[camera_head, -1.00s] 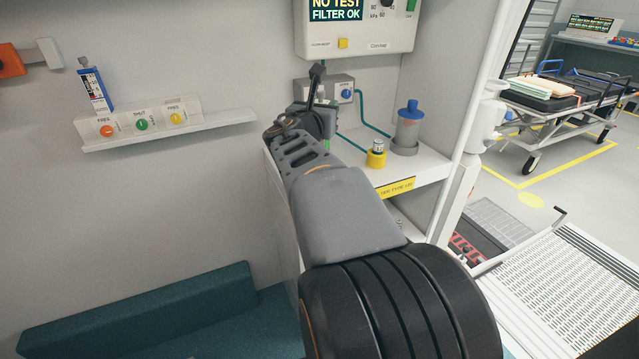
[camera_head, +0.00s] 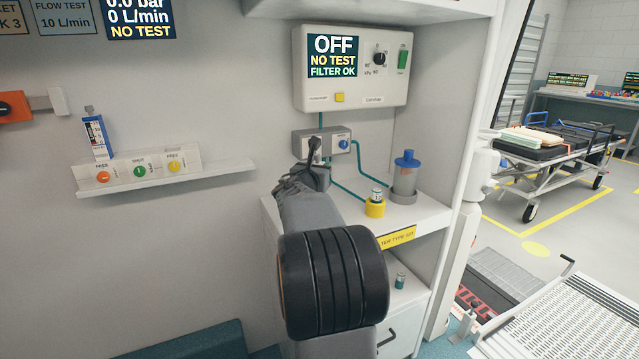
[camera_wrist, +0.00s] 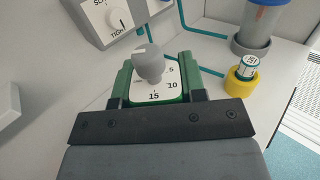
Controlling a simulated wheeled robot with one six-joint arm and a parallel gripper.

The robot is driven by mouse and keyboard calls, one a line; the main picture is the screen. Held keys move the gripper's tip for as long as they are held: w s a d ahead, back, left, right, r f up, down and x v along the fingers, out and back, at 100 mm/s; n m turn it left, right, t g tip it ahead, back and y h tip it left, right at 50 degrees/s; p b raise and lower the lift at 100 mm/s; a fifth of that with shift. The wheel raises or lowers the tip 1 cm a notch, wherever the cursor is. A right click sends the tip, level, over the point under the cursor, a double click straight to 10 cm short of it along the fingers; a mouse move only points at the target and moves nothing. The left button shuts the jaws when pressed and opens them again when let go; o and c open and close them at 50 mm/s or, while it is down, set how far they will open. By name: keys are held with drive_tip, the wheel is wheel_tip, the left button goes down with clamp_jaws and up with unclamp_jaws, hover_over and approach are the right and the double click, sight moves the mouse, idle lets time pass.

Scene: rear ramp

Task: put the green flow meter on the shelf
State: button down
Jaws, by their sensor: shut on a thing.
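The green flow meter (camera_wrist: 156,91) has a white dial face marked 5, 10 and 15 and a grey knob. In the wrist view it sits between the jaws of my gripper (camera_wrist: 158,100), which is shut on it. In the head view my gripper (camera_head: 308,172) is in front of the grey twin-outlet box, over the left end of the white shelf (camera_head: 428,214); the flow meter is hidden there by my arm.
On the white shelf stand a blue-lidded canister (camera_head: 404,178) and a small vial in a yellow ring (camera_head: 375,207), with green hoses behind. A wall panel reading OFF (camera_head: 350,68) is above. A small green-banded vial (camera_head: 400,281) stands on the surface below.

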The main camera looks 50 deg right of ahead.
drive_tip(key=shift+w+d+f+b, duration=0.2)
drive_tip(key=shift+f+b, duration=0.1)
drive_tip(key=shift+f, duration=0.7)
drive_tip(key=shift+w+d+f+b, duration=0.15)
drive_tip(key=shift+f+b, duration=0.1)
drive_tip(key=shift+f, duration=0.7)
drive_tip(key=shift+a+f, duration=0.1)
drive_tip(key=shift+f, duration=0.1)
drive_tip(key=c, duration=0.7)
unclamp_jaws()
